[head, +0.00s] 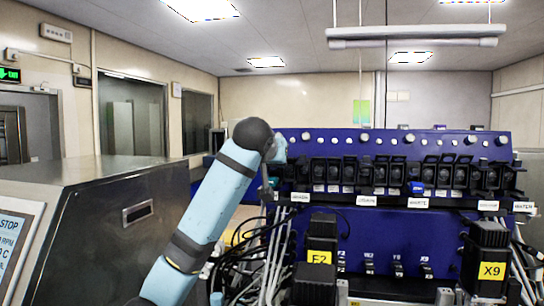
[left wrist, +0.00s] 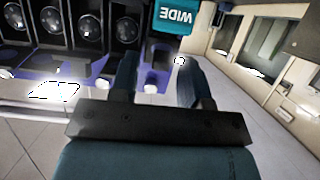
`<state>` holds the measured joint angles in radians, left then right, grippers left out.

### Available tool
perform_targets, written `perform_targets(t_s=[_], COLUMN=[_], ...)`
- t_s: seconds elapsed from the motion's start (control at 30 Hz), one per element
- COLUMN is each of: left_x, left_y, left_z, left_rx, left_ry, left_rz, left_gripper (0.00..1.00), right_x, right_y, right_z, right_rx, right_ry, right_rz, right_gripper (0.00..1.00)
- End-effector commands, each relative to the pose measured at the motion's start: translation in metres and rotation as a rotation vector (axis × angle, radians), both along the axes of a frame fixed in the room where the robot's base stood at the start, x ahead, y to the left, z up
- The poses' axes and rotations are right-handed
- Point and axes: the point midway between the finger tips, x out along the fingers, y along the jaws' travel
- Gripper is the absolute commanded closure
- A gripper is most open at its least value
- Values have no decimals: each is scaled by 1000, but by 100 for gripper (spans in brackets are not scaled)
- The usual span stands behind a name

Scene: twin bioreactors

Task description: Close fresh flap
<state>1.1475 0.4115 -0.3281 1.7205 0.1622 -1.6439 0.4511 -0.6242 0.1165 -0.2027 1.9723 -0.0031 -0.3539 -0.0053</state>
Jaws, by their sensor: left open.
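A row of black units with round faces (head: 390,172) runs along the blue bioreactor panel (head: 380,225). I cannot tell which part is the fresh flap. My left gripper (head: 267,187) is at the left end of this row; its fingers are small and partly hidden by my arm in the head view. In the left wrist view my left gripper (left wrist: 157,68) is open, with nothing visible between its two dark fingers. Beyond the fingertips is a teal block lettered "WIDE" (left wrist: 178,18). Black round-faced units (left wrist: 85,25) stand to its left. My right gripper is not in view.
White labels (head: 366,200) line the strip below the units. Black boxes with yellow tags, F2 (head: 320,257) and X9 (head: 491,270), stand in front. Cables and tubes (head: 275,255) hang near my left arm. A steel cabinet (head: 90,225) stands at left.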

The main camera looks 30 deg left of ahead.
Motion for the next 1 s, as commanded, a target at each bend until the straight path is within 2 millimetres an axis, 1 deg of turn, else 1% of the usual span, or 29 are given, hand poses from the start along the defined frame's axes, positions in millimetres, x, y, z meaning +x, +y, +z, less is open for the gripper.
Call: perform_targets(t_s=[0.1, 0.33, 0.37, 0.4, 0.47, 0.5, 0.53, 0.67, 0.77, 0.9, 1.0], left_x=[4, 5, 5, 5, 5, 5, 5, 5, 5, 5, 5], left_y=[1, 1, 1, 1, 1, 1, 1, 1, 1, 1, 1], left_z=[-2, -3, -3, -3, -2, -2, -2, -3, -7, -16, -19], left_rx=[0, 0, 0, 0, 0, 0, 0, 0, 7, 34, 60], left_ry=[1, 0, 0, 0, 0, 0, 0, -1, -28, -140, -239], left_rz=[1, 0, 0, 0, 0, 0, 0, 0, -1, -1, -1], left_gripper=[57, 57, 60, 69, 83, 92, 99, 100, 100, 100, 100], right_x=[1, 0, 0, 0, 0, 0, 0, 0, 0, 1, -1], right_y=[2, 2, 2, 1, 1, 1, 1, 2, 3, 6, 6], right_z=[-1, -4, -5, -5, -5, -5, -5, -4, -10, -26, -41], right_rx=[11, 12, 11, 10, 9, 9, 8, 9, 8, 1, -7], right_ry=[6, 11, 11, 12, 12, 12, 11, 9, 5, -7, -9], right_rz=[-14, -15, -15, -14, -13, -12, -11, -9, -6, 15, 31], right_gripper=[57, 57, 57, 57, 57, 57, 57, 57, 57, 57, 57])
